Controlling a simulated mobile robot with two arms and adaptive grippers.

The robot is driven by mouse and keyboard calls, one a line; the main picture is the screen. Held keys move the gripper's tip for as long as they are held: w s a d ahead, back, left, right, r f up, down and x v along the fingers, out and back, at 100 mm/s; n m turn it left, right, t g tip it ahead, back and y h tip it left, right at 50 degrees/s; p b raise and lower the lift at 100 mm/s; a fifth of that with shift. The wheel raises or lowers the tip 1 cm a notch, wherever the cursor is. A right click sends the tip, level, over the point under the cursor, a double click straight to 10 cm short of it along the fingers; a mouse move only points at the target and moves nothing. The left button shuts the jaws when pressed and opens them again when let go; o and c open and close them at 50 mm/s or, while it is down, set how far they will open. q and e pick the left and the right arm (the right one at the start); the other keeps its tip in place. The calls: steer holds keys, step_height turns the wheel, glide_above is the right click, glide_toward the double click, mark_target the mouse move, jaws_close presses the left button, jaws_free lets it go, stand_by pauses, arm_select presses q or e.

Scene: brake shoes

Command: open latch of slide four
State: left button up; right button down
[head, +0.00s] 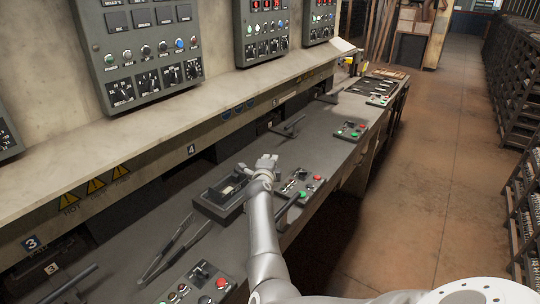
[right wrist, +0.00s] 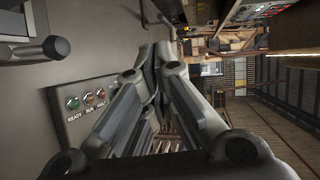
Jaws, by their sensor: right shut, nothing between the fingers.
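Slide four, marked by the "4" plate (head: 191,150), has a dark open tray (head: 207,204) sticking out on the grey bench. My right gripper (head: 266,160) is over the bench just beyond and right of this tray, and its fingers are closed together and empty. In the right wrist view the closed fingers (right wrist: 157,55) point away, beside a control panel. A dark bar handle (head: 287,211) lies near the bench's front edge by my arm; a rounded bar handle (right wrist: 45,49) shows in the wrist view. I cannot make out which part is the latch. My left gripper is out of view.
A button panel (head: 302,187) is right of the gripper; in the wrist view a panel with ready, run and fault lights (right wrist: 73,116) is close to the fingers. Long tongs (head: 178,247) lie on the bench. Racks (head: 515,90) stand across the clear aisle.

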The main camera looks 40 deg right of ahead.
steer(key=shift+r, duration=1.25)
